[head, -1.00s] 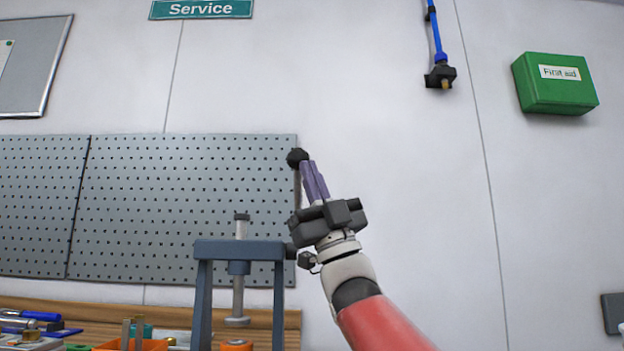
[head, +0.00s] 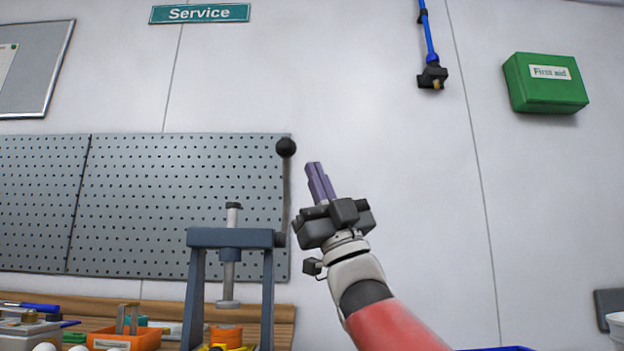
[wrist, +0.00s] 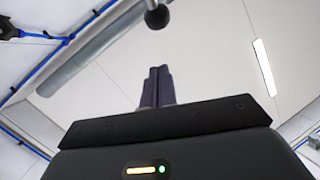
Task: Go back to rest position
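My gripper (head: 316,168) points up in front of the white wall, right of the pegboard. Its purple fingers lie side by side, shut with nothing between them; they also show in the wrist view (wrist: 157,72). The blue-grey press (head: 208,238) stands at the bench, left of my gripper. Its lever rises on the press's right side to a black ball knob (head: 286,147). The knob is left of my fingertips and apart from them in the head view. The knob also shows near the top of the wrist view (wrist: 158,17).
An orange tray (head: 128,341) and several small items sit on the bench at lower left. A blue edge (head: 498,349) and a white container (head: 616,330) show at lower right. A blue hanging hose (head: 428,40) and green first aid box (head: 545,83) are above right.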

